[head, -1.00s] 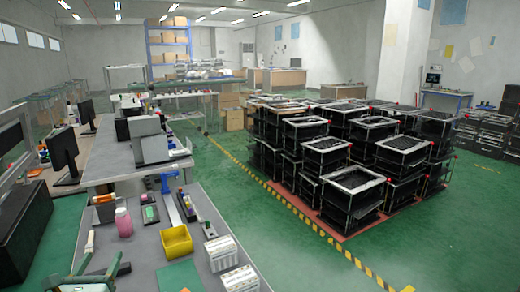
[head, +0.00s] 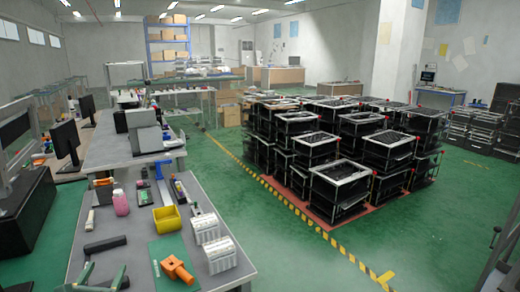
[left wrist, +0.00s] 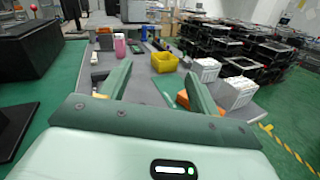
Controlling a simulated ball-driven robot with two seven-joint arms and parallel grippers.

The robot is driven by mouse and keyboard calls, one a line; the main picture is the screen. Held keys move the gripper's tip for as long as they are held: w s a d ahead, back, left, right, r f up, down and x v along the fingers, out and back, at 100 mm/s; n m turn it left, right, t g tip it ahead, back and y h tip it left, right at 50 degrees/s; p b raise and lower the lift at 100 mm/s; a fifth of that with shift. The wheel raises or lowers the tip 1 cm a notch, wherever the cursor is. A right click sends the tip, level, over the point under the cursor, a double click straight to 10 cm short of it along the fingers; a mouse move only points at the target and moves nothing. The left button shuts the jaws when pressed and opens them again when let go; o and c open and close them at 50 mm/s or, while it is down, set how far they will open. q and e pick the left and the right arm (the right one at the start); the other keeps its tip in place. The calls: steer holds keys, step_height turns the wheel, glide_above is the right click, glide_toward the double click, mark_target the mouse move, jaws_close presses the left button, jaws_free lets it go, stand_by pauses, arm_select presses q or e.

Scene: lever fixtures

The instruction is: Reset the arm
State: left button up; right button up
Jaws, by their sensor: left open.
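An orange fixture (head: 176,268) with a stubby arm sits on a green plate (head: 160,249) at the front of the grey workbench. In the left wrist view only a bit of the orange fixture (left wrist: 184,99) shows, partly hidden behind the right-hand finger. My left gripper (head: 104,278) is at the bottom left of the head view, to the left of the fixture and apart from it. In the left wrist view my left gripper (left wrist: 157,82) has its green fingers spread with nothing between them. My right gripper is not in view.
White slotted boxes (head: 208,233) stand right of the fixture. A yellow bin (head: 167,219), a pink bottle (head: 121,203) and a dark tool (head: 105,245) lie on the bench. Stacked black crates (head: 340,185) stand on the floor to the right.

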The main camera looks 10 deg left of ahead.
arm_select(q)
steer(key=s+d+f+m+g+h, duration=0.1)
steer(key=s+d+f+m+g, duration=0.1)
steer(key=s+d+f+m, duration=0.65)
steer(key=s+a+f+m+g+h, duration=0.25)
steer(key=f+m, duration=0.25)
steer(key=f, duration=0.9)
steer(key=s+d+f+m+g+h, duration=0.1)
steer(key=s+d+f+m+g, duration=0.3)
steer(key=f+m, duration=0.5)
steer(key=s+d+f+m+g, duration=0.3)
steer(key=s+f+m, duration=0.3)
steer(key=s, duration=0.5)
steer(key=s+d+f+m+g+b, duration=0.1)
steer(key=s+d+f+m+g, duration=0.2)
steer(key=s, duration=0.9)
steer(key=s+d+f+m+g, duration=0.3)
steer(key=s+d+f+m, duration=0.3)
steer(key=s+f+m, duration=0.3)
steer(key=s+m+h, duration=0.1)
steer(key=s, duration=0.2)
steer(key=shift+s+d+f, duration=0.15)
steer(key=shift+d, duration=0.15)
